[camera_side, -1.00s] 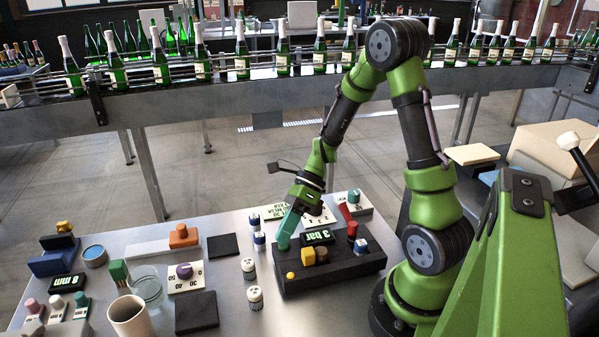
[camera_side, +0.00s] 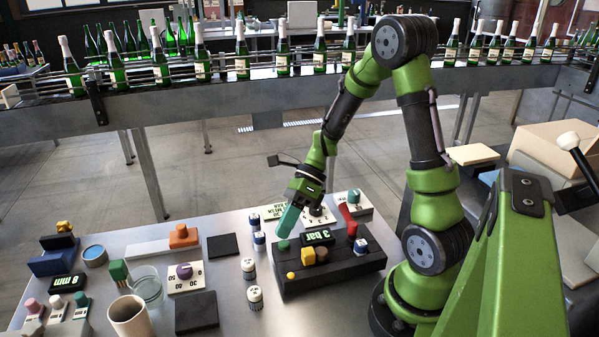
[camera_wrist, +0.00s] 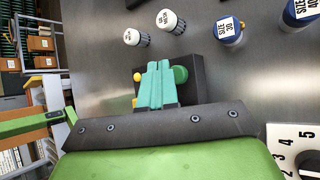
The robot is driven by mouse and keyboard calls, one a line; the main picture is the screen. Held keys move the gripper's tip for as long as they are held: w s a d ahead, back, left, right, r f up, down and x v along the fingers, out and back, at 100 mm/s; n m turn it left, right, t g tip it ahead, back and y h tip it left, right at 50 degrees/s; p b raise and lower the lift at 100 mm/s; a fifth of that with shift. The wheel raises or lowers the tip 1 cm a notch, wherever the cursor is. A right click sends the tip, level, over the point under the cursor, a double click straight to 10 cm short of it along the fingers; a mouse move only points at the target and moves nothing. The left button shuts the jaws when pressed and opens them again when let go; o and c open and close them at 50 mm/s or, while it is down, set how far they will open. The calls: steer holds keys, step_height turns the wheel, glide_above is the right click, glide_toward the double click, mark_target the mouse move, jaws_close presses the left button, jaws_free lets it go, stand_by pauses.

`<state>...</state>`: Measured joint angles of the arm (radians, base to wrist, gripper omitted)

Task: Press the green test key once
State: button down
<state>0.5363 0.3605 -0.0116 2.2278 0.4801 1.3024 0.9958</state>
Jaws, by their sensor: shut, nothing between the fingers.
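The green key (camera_side: 283,245) is a round cap at the back left corner of the black control box (camera_side: 322,275). In the wrist view the green key (camera_wrist: 181,74) shows just right of the fingers, partly covered by them. My gripper (camera_side: 281,234) has teal fingers that are shut and empty. Its tips are a little above the key in the side view, with a small gap seeming to show. In the wrist view the closed fingertips (camera_wrist: 158,66) are over the box beside the key.
On the box stand a "3 bar" display (camera_side: 318,237), yellow and brown blocks (camera_side: 308,256), a small yellow button (camera_side: 290,275), a red lever (camera_side: 347,214) and a blue-white knob (camera_side: 361,246). Labelled cylinders (camera_side: 255,298) stand left of the box. A mug (camera_side: 130,317) is at the front left.

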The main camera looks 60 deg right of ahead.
steer(key=shift+r, duration=2.5)
steer(key=shift+s+d+f+n+h, duration=0.2)
steer(key=shift+f+n, duration=0.1)
steer(key=shift+n, duration=0.3)
steer(key=shift+s+d+f+n+h, duration=0.15)
steer(key=shift+f+n, duration=0.1)
steer(key=shift+n, duration=0.35)
steer(key=shift+s+d+n+h, duration=0.1)
steer(key=shift+s+n+h, duration=0.15)
steer(key=shift+n, duration=0.35)
steer(key=shift+s+n+h, duration=0.1)
steer(key=shift+n+h, duration=0.1)
steer(key=shift+n, duration=0.4)
steer(key=s+a+r+n+t+h, duration=0.2)
steer(key=r+n, duration=0.4)
steer(key=n, duration=0.4)
steer(key=s+a+r+n+t+h, duration=0.2)
steer(key=r+n, duration=0.4)
steer(key=n, duration=0.4)
steer(key=a+t+h, duration=0.1)
steer(key=a, duration=0.1)
steer(key=shift+s+a+r+t, duration=0.4)
